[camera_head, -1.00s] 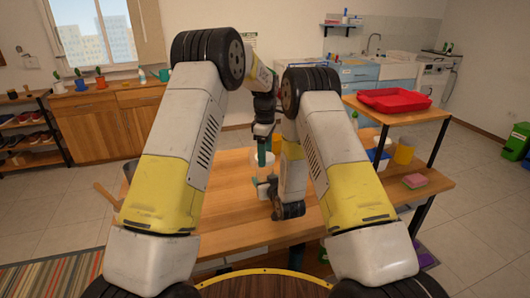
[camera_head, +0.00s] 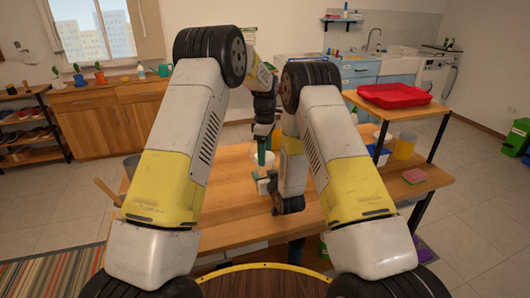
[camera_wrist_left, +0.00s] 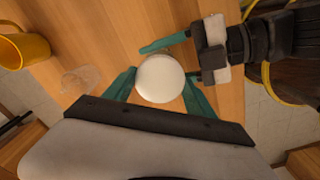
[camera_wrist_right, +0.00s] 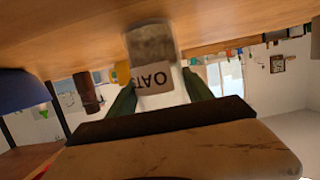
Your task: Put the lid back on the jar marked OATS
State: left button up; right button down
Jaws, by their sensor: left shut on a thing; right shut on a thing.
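My left gripper (camera_wrist_left: 160,85) is shut on a white round lid (camera_wrist_left: 160,78), seen from above in the left wrist view between the teal fingers. In the head view my left gripper (camera_head: 262,159) points down over the table, above a pale jar (camera_head: 262,184) partly covered by my arm. In the right wrist view my right gripper (camera_wrist_right: 158,92) is shut on the clear jar (camera_wrist_right: 152,45), whose label reads OATS upside down; brownish contents show. The jar's mouth is hidden, so I cannot tell whether the lid touches it.
The wooden table (camera_head: 225,205) has bare room left of the jar. A raised shelf at the right holds a red tray (camera_head: 395,95). A yellow cup (camera_wrist_left: 25,47) and a clear object (camera_wrist_left: 80,80) are in the left wrist view. A pink sponge (camera_head: 415,175) lies at the right.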

pick_arm(q)
jog(key=shift+f, duration=0.6)
dwell(0.3)
